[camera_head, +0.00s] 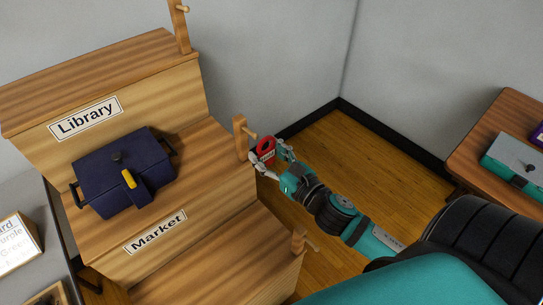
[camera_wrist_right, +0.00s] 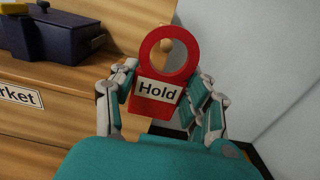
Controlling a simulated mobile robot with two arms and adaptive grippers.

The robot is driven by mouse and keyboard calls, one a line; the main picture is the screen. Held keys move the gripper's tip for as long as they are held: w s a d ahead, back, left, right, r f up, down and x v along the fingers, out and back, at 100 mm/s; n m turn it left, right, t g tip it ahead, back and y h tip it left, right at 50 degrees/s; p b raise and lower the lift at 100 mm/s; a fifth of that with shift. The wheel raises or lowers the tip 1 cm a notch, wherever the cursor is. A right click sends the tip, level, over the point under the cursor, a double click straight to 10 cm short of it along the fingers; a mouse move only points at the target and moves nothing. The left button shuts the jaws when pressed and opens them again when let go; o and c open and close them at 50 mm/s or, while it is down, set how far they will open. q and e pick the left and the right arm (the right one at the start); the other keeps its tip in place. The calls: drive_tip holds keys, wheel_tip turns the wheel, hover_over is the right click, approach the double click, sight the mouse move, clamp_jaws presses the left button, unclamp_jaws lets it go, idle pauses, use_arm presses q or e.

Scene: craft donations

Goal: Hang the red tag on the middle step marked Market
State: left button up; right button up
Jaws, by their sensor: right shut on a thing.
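The red tag (camera_head: 266,150) has a round hole at its top and a label reading "Hold". It shows large in the right wrist view (camera_wrist_right: 158,108). My right gripper (camera_head: 270,160) is shut on its lower part, with a finger on each side. The tag is upright, close to the wooden post with a peg (camera_head: 241,138) at the right end of the middle step. I cannot tell whether the peg passes through the hole. The middle step (camera_head: 205,160) has a "Market" label (camera_head: 155,232) on its front. My left gripper is out of view.
A dark blue box with a yellow latch (camera_head: 122,172) stands on the middle step. The top step (camera_head: 100,65) is marked Library. Other peg posts stand on the top step (camera_head: 181,25) and lower step (camera_head: 298,240). A brown table (camera_head: 480,135) with a teal-and-grey box (camera_head: 515,160) is at right.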

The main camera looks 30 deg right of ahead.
sight(244, 137)
drive_tip(key=shift+w+a+f, duration=0.1)
drive_tip(key=shift+w+a, duration=0.1)
drive_tip(key=shift+w, duration=1.2)
drive_tip(key=shift+w+a+f, duration=0.1)
drive_tip(key=shift+w+a, duration=0.1)
drive_tip(key=shift+w, duration=1.2)
drive_tip(key=shift+w+a+f, duration=0.1)
drive_tip(key=shift+w+f, duration=0.3)
drive_tip(key=shift+w, duration=0.2)
drive_tip(key=o, duration=0.9)
drive_tip(key=s, duration=0.4)
drive_tip(key=s+d, duration=0.1)
drive_tip(key=s, duration=0.7)
drive_tip(key=shift+d, duration=0.35)
